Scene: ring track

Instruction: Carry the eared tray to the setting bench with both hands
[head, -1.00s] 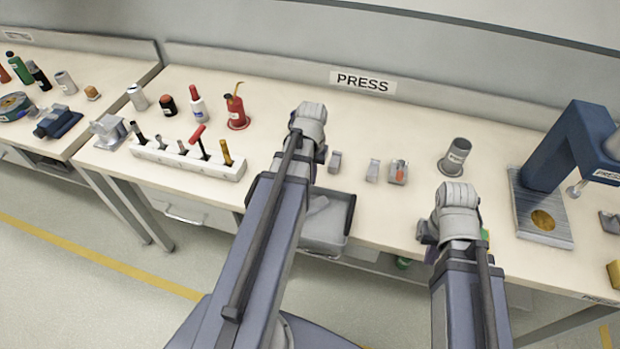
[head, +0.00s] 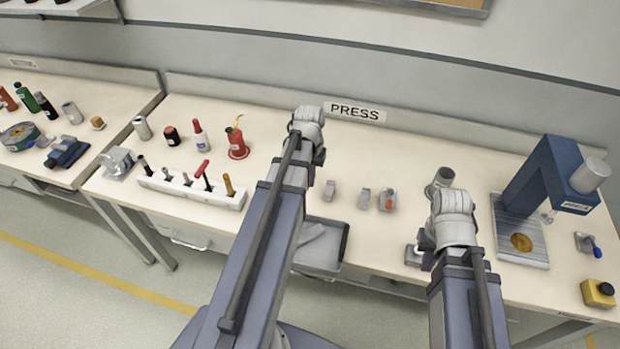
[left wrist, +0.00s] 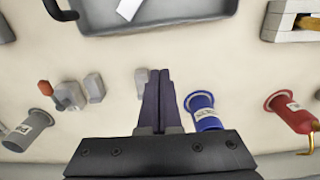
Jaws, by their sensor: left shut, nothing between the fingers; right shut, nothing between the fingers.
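The grey eared tray (head: 341,262) lies at the front edge of the bench marked PRESS, partly hidden behind my left arm in the head view. The left wrist view shows part of the tray (left wrist: 190,22) at the top, with a dark ear at its left. My left gripper (left wrist: 160,78) is shut and empty, over the bench behind the tray, close to a small grey block. Neither gripper touches the tray. I cannot identify the setting bench.
The PRESS bench (head: 455,155) holds a white tool rack (head: 190,192), a red can (head: 237,146), small grey blocks (head: 363,198), a grey cylinder (head: 441,180) and a blue press (head: 545,180). A blue spool (left wrist: 203,112) stands beside my left fingers. Another bench (head: 75,92) stands left.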

